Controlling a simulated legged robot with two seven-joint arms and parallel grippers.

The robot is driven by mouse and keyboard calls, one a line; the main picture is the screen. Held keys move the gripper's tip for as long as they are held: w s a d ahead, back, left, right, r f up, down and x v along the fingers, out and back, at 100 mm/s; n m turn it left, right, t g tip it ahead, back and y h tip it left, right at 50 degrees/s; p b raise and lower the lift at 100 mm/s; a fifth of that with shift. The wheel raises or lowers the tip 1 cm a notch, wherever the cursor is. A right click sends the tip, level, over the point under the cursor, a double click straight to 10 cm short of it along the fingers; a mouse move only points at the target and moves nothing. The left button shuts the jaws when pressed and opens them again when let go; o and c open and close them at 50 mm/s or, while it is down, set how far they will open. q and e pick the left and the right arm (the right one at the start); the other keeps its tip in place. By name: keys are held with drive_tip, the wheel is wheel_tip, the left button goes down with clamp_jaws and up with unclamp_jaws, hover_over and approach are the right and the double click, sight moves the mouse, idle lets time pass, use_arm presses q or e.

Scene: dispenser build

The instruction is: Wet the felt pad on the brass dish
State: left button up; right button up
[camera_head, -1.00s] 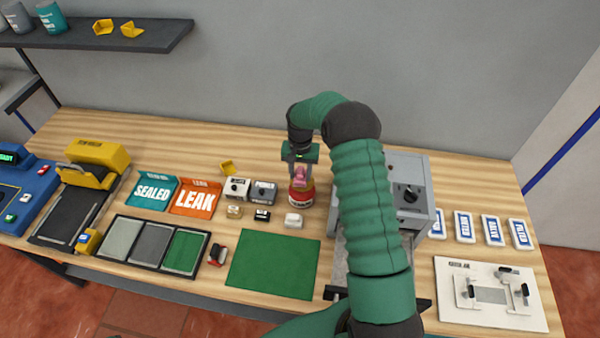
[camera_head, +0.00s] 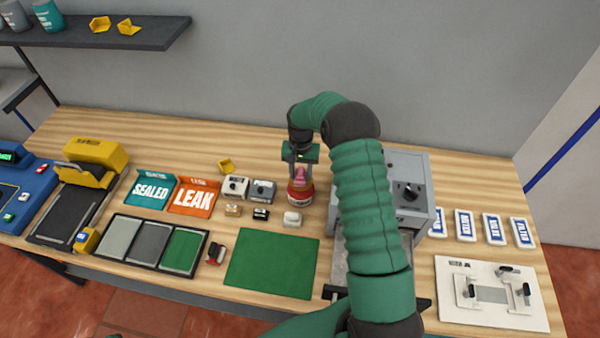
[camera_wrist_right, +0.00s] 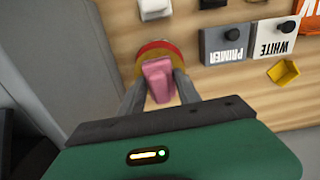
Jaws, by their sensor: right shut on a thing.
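My right gripper (camera_head: 300,168) points down with its fingers shut on a pink piece (camera_head: 299,179). In the right wrist view the pink piece (camera_wrist_right: 158,80) sits between the two fingertips, over a round dish (camera_wrist_right: 160,48) with a red rim and a yellowish-brown inside. In the head view this red round vessel (camera_head: 300,196) stands on the table directly under the gripper. The pink piece overlaps the dish in both views; I cannot tell whether its underside touches it. The felt face itself is hidden. My left gripper is not in view.
A grey machine (camera_head: 408,190) stands close to the right, partly behind my arm. The WHITE (camera_head: 236,187) and PRIMER (camera_head: 263,190) boxes and several small blocks stand to the left. A green mat (camera_head: 272,263) lies clear in front.

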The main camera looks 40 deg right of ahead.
sight(301, 170)
drive_tip(key=shift+d+f, duration=0.15)
drive_tip(key=shift+f, duration=0.3)
idle(0.7)
wheel_tip(301, 170, up, 3)
drive_tip(key=shift+f+p, duration=0.1)
drive_tip(key=shift+p, duration=0.8)
drive_tip(key=shift+r+p, duration=1.4)
drive_tip(key=shift+r, duration=0.7)
drive_tip(key=shift+r, duration=0.1)
